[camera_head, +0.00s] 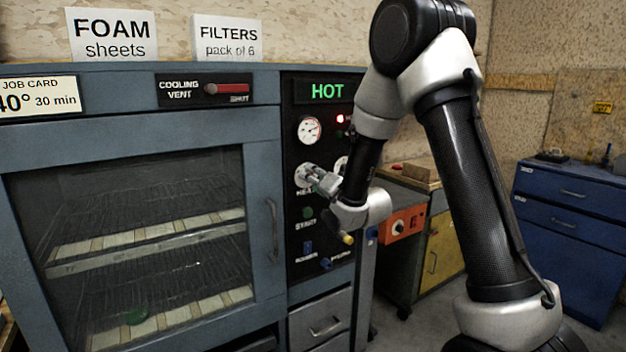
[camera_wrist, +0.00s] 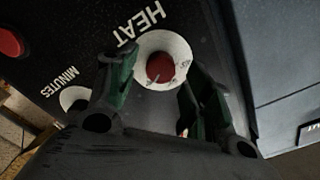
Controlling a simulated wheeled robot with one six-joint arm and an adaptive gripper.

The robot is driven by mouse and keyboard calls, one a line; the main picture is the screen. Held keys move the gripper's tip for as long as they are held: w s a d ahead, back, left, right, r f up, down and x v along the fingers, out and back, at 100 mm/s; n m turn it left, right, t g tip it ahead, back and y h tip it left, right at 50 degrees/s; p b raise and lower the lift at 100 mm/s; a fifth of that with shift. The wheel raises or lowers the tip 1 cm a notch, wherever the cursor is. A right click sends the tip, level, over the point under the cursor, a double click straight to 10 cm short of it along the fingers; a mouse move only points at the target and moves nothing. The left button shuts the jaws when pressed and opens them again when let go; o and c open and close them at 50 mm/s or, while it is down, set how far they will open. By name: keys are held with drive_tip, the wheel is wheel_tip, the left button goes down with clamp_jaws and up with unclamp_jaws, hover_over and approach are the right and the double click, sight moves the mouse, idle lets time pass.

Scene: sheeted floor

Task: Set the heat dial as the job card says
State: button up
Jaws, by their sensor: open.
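The heat dial is a red knob (camera_wrist: 160,68) on a white round scale, under the word HEAT in the wrist view. Its scale also shows at the panel's left side in the head view (camera_head: 302,173). My gripper (camera_wrist: 156,66) is open, its two green-lined fingers on either side of the dial, with a gap to the knob. In the head view my gripper (camera_head: 318,181) is in front of the dial and partly hides it. The scale marks are too small to read. The job card (camera_head: 40,97) reads "40° 30 min", its left part cut off by the picture edge.
The minutes dial (camera_wrist: 73,97) is beside the heat dial, partly hidden. The oven panel also has a gauge (camera_head: 309,130), a lit HOT sign (camera_head: 327,92) and a green start button (camera_head: 308,213). The oven door (camera_head: 140,160) is shut. A blue cabinet (camera_head: 570,225) stands right.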

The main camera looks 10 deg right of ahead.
drive_tip(key=shift+w+a, duration=0.2)
drive_tip(key=shift+w, duration=0.35)
drive_tip(key=shift+c, duration=0.4)
drive_tip(key=c, duration=0.9)
drive_tip(key=shift+c, duration=0.2)
